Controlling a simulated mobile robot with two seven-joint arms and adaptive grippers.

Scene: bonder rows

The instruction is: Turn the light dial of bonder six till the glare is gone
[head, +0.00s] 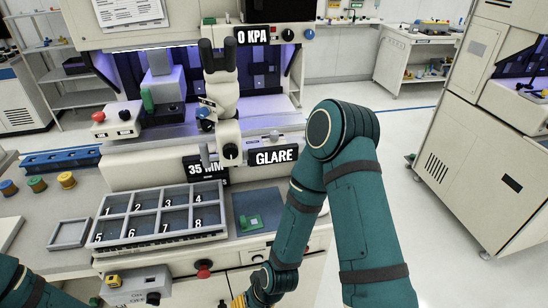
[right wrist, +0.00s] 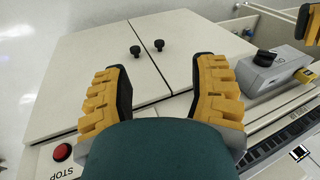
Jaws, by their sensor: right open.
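Bonder six, if it is the machine in front of me, carries a black sign reading GLARE (head: 274,156) below its microscope (head: 219,80). A grey box with a black knob (head: 153,298) is on its front at the lower left; it also shows in the right wrist view (right wrist: 265,57). I cannot tell if this knob is the light dial. My right gripper (right wrist: 161,70) is open and empty, apart from the knob, which is to its right. In the head view its arm hides most of it. A yellow and black tip (right wrist: 306,20), likely my left gripper, shows at the edge.
A numbered tray (head: 157,241) and a blue mat (head: 262,223) lie on the bench. A red button (head: 204,270) is on the front; another view shows a red STOP button (right wrist: 62,152). Cabinet doors (right wrist: 85,70) have two black knobs. Open floor lies at right.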

